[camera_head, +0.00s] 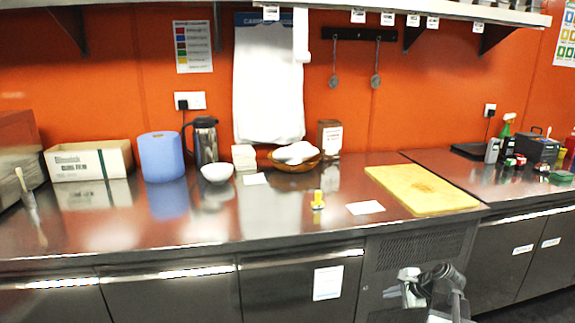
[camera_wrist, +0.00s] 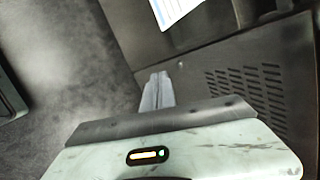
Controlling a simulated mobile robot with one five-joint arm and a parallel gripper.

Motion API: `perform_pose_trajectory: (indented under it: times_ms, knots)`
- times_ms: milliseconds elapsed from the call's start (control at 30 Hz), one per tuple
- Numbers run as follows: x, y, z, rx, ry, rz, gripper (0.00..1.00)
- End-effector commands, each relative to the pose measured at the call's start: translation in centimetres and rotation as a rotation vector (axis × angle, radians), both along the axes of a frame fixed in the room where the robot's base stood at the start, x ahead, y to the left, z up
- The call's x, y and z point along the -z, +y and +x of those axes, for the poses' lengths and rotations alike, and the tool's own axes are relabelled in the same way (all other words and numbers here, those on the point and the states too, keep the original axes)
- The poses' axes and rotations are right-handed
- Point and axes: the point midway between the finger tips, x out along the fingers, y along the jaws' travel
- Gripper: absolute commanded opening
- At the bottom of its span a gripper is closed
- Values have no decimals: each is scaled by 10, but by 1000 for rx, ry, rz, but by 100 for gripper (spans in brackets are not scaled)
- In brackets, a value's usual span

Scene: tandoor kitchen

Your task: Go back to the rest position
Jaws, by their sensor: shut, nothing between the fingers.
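My gripper (camera_wrist: 157,90) shows in the wrist view with its grey fingers together and nothing between them. It points toward the dark floor and the front of the steel cabinet. In the head view, part of my arm shows low at the right of centre, in front of the vented cabinet panel (camera_head: 418,258) and below the counter edge. The fingertips cannot be made out clearly there. The gripper is apart from everything on the counter.
The steel counter (camera_head: 270,215) holds a yellow cutting board (camera_head: 420,188), a small yellow item (camera_head: 318,200), a white bowl (camera_head: 216,172), a blue roll (camera_head: 162,157), a flask (camera_head: 205,142) and a cardboard box (camera_head: 88,160). Bottles stand at far right. The counter's front middle is clear.

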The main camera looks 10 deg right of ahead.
Motion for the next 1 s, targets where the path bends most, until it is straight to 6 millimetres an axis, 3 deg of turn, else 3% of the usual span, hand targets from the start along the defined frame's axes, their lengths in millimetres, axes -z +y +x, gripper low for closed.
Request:
perform_pose_trajectory:
  times_ms: [33,167,200,300,400,500,600,733,833,1000]
  knots:
    - [-44,43,13,-88,18,-23,0]
    - [-92,146,29,-332,67,-113,0]
    - [-106,177,30,-416,82,-149,0]
    - [-135,243,23,-620,117,-245,0]
    - [-156,293,9,-811,144,-343,0]
    - [-174,328,-9,-998,175,-445,0]
    - [-188,345,-33,-1215,220,-575,0]
    - [-170,314,-58,-1428,301,-702,0]
    - [-169,304,-65,-1540,323,-740,0]
    - [-169,306,-67,-1604,308,-749,0]
